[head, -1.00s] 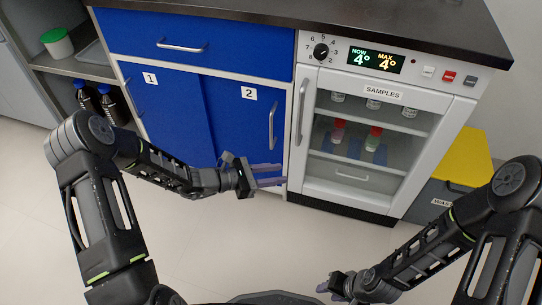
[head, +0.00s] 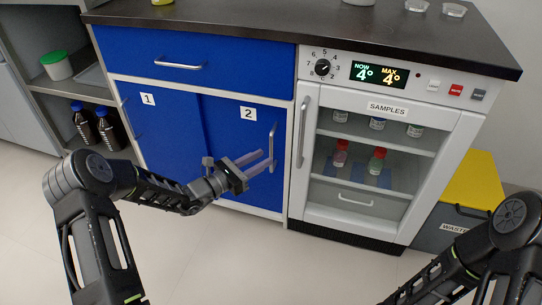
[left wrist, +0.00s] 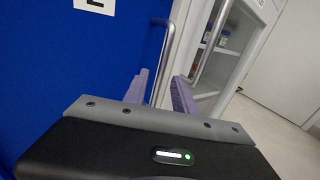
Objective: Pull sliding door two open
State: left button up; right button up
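Sliding door two (head: 228,120) is a blue panel with a "2" label on the right side of the cabinet front, beside door one (head: 160,125), and it looks shut. Its upright silver bar handle (head: 272,145) is near its right edge and also shows in the left wrist view (left wrist: 166,50). My left gripper (head: 266,160) is open, its purple fingers at the handle's lower part. In the left wrist view the handle appears between the two fingers (left wrist: 160,92); I cannot tell whether they touch it. My right gripper is out of view.
A white sample fridge (head: 365,215) with its own upright handle (head: 302,130) stands right beside door two. A blue drawer (head: 195,60) is above the doors. A yellow-lidded waste bin (head: 470,185) is at right. The floor in front is clear.

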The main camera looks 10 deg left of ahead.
aim_at(271, 169)
pick_arm(q)
jog(key=b+x, duration=0.1)
jog(key=x, duration=0.3)
jog(key=shift+w+d, duration=0.1)
jog(key=shift+w, duration=0.05)
jog(key=shift+c, duration=0.4)
grip_shut()
dwell(0.9)
